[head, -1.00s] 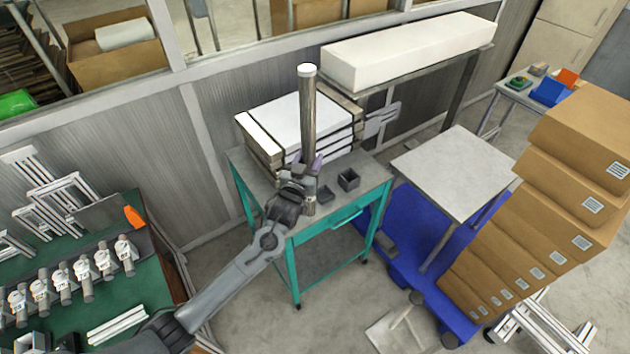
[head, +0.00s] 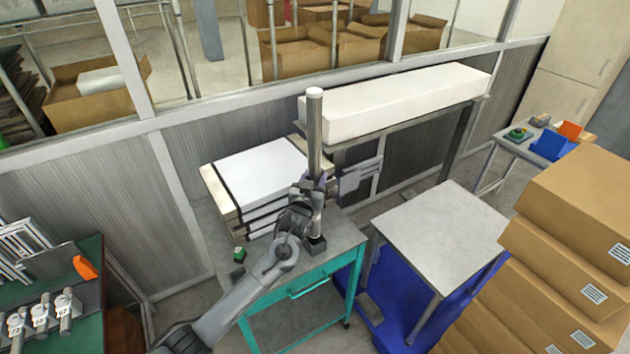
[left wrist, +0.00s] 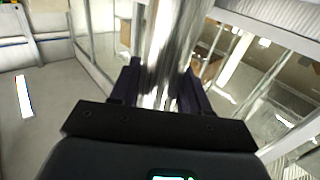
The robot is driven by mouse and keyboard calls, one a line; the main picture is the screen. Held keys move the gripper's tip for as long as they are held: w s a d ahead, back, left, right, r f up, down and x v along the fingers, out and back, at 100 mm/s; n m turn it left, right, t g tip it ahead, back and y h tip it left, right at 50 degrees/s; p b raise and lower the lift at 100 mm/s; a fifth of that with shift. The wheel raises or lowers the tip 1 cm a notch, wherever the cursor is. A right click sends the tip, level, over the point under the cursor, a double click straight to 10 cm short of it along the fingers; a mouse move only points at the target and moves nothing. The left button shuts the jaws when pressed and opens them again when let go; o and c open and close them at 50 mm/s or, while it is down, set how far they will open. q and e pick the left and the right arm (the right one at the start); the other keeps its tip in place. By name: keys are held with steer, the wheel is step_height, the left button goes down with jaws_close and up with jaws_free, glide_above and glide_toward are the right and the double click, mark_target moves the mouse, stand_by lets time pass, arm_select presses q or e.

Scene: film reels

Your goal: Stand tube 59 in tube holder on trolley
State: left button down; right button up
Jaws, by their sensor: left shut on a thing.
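The long grey tube (head: 315,135) with a pale top end stands about upright in the head view. My left gripper (head: 312,186) is shut around its lower part. The tube's shiny surface also fills the space between the fingers in the left wrist view (left wrist: 168,60). Its lower end meets the small dark square holder (head: 316,245) on the teal trolley (head: 345,240); I cannot tell whether it is inside or just above. No number is legible on the tube. My right gripper is not in view.
A stack of flat white-topped boxes (head: 262,168) lies on the trolley behind my arm, with a small green item (head: 239,254) nearby. A grey bracket-like piece (head: 360,177) is beside the stack. A grey-topped table (head: 440,235) and cartons (head: 570,235) stand to the right.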

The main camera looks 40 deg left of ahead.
arm_select(q)
steer(key=shift+w+f, duration=0.1)
steer(key=shift+f+b, duration=2.4)
steer(key=shift+f, duration=0.35)
steer(key=shift+p, duration=0.35)
steer(key=shift+f+b, duration=0.45)
steer(key=shift+f, duration=0.15)
steer(key=c, duration=0.8)
jaws_free()
steer(key=p+v, duration=0.8)
steer(key=v, duration=0.3)
steer(key=shift+p, duration=0.3)
